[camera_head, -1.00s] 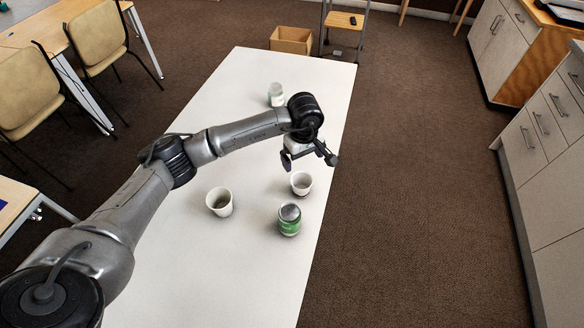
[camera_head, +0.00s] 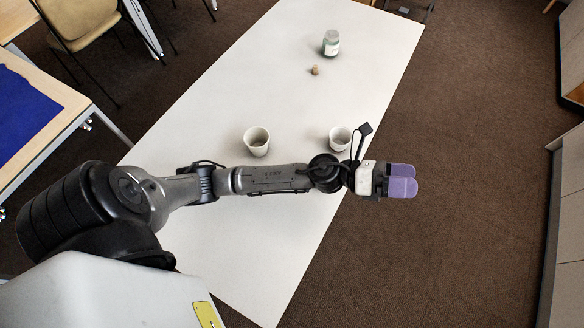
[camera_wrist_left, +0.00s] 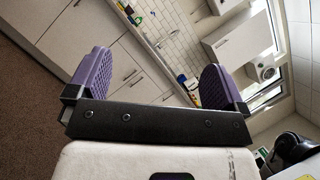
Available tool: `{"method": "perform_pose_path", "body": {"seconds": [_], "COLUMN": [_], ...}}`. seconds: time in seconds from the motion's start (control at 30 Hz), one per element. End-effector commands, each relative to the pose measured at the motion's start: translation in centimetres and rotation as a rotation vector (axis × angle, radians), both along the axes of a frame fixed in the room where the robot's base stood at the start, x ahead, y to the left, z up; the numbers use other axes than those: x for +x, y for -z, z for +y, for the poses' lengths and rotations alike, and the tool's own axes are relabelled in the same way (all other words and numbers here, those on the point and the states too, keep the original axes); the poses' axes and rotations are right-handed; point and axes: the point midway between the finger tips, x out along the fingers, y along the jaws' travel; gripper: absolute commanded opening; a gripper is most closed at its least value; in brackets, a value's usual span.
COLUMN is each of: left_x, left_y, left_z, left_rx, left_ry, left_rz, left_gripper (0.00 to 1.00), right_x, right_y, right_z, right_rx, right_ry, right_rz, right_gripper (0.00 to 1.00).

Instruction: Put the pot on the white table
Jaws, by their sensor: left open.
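Two white cup-shaped vessels stand upright on the white table (camera_head: 255,240). The left one (camera_head: 257,142) is near the table's middle. The right one (camera_head: 340,137) is near its right edge. I cannot tell which of them, if either, is the pot. My left gripper (camera_head: 402,181), with purple fingers, is past the table's right edge, above the brown floor in the picture. It is to the right of and nearer than the right vessel. In the left wrist view its fingers (camera_wrist_left: 155,78) are spread with nothing between them. My right gripper does not show.
A lidded jar (camera_head: 331,43) and a small brown cork-like piece (camera_head: 315,70) are toward the table's far end. A desk with a blue mat (camera_head: 22,108) and a chair (camera_head: 80,22) are at left. Cabinets (camera_head: 568,215) line the right. The far-left tabletop is clear.

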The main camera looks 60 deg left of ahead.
Motion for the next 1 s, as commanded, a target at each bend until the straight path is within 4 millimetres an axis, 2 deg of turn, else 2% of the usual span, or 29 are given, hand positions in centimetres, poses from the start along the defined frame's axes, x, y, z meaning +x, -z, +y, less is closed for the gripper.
{"method": "perform_pose_path", "body": {"seconds": [0.03,0.17,0.27,0.4,0.5,0.6,0.7,0.83,1.0], "left_x": [-0.4,-1.3,-3.3,-8.5,-12.8,-17.0,-20.9,-24.6,-26.8], "left_y": [0.3,2.9,6.6,12.8,16.2,18.5,20.1,21.0,21.3], "left_z": [1.3,5.7,8.8,11.6,12.4,12.5,12.2,11.7,11.4], "left_rx": [-0.165,-0.571,-0.862,-1.21,-1.388,-1.517,-1.606,-1.67,-1.698], "left_ry": [-0.077,-0.291,-0.465,-0.723,-0.892,-1.047,-1.185,-1.32,-1.4], "left_rz": [0.121,0.448,0.712,1.071,1.281,1.456,1.599,1.727,1.798], "left_gripper": [0.98,0.98,0.98,0.98,0.98,0.98,0.98,0.98,0.98], "right_x": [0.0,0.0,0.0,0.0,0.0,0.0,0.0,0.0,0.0], "right_y": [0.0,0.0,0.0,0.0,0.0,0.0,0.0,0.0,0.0], "right_z": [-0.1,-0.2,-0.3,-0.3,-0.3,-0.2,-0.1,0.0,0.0], "right_rx": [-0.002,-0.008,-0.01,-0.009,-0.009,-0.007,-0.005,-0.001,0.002], "right_ry": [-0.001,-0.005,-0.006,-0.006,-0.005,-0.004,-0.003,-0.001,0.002], "right_rz": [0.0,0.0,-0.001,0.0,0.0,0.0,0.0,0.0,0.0], "right_gripper": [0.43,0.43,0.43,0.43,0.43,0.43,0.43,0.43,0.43]}}
